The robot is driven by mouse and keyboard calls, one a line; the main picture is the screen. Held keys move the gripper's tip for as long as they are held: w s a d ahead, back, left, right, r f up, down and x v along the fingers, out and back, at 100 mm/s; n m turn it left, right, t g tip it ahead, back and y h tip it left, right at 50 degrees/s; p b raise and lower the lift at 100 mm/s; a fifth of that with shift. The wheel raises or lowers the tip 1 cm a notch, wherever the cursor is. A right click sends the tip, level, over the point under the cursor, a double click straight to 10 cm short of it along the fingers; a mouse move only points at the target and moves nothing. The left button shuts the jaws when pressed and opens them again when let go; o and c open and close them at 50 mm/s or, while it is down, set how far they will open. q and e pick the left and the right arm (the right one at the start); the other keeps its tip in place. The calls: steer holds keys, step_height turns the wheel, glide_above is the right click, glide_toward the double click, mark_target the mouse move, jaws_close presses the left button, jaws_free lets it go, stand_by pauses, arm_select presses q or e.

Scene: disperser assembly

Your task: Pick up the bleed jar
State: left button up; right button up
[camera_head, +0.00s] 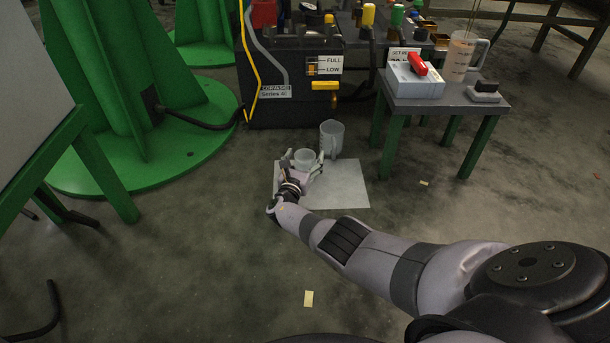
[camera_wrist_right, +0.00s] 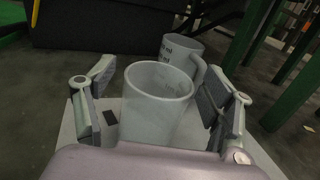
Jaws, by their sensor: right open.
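A clear, open-topped jar (camera_head: 304,156), which I take to be the bleed jar, stands upright on a pale sheet (camera_head: 345,187) on the floor. It also shows in the right wrist view (camera_wrist_right: 157,105), with its rim towards me and no handle visible. My right gripper (camera_head: 302,163) is open, with one finger on each side of this jar. In the wrist view a gap shows between the jar and both fingers (camera_wrist_right: 158,102). The jar's lower part is hidden by my gripper's palm. My left gripper is not in view.
A measuring jug with a handle (camera_head: 332,138) stands just behind the jar, close to it. The dark machine cabinet (camera_head: 290,80) is behind. A small table (camera_head: 445,97) with green legs stands to the right. Open floor lies in front of the sheet.

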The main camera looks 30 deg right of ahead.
steer(key=shift+w+d, duration=0.25)
steer(key=shift+c, duration=0.5)
steer(key=c, duration=1.3)
steer(key=shift+o, duration=0.2)
steer(key=shift+r, duration=0.1)
